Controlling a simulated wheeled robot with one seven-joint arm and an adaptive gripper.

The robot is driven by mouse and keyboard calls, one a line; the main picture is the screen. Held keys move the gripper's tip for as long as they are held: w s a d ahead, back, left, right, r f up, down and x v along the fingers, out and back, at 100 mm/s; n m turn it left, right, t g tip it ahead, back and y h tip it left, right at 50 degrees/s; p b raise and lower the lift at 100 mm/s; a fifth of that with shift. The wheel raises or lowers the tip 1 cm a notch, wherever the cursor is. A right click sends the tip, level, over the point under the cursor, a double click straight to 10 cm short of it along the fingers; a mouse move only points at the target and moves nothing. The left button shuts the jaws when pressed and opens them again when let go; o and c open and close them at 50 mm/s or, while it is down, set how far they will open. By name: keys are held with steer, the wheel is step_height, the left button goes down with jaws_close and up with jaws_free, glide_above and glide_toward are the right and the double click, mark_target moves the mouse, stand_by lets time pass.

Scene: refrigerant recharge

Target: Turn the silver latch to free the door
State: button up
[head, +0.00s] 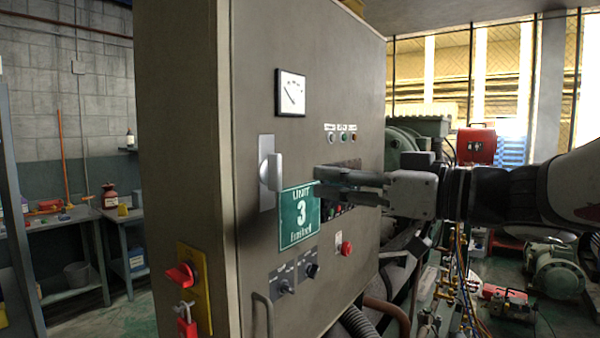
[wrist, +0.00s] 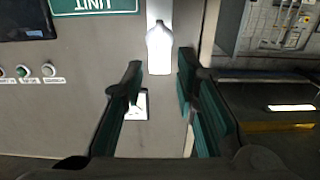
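The silver latch (head: 275,172) is an upright handle on a pale plate (head: 266,200) on the grey cabinet door (head: 330,60). In the wrist view, which looks upside down, the latch (wrist: 160,50) shows bright white beyond the fingertips, roughly centred in the gap between them. My gripper (head: 322,182) is open, with two dark green-padded fingers, and comes in from the right in front of the door. It is right of the latch in the head view. The gap between the fingers is empty, and no contact with the latch shows.
A green unit sign (head: 300,217) is just below right of the latch, close to my fingers. A gauge (head: 291,93) sits above. Knobs (head: 312,270), a red button (head: 346,248) and a door handle (head: 263,315) are lower. A red padlock (head: 187,327) hangs at the cabinet's side.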

mark_target(280, 175)
steer(key=p+x, duration=0.2)
steer(key=x, duration=0.7)
steer(key=shift+w+a, duration=0.15)
steer(key=shift+a, duration=0.05)
steer(key=shift+d, duration=0.1)
jaws_close()
steer(key=shift+f+n+b, duration=0.1)
steer(key=shift+n+b, duration=2)
steer(key=shift+b, duration=2.55)
steer(key=shift+n+b, duration=2.4)
steer(key=shift+b, duration=3.75)
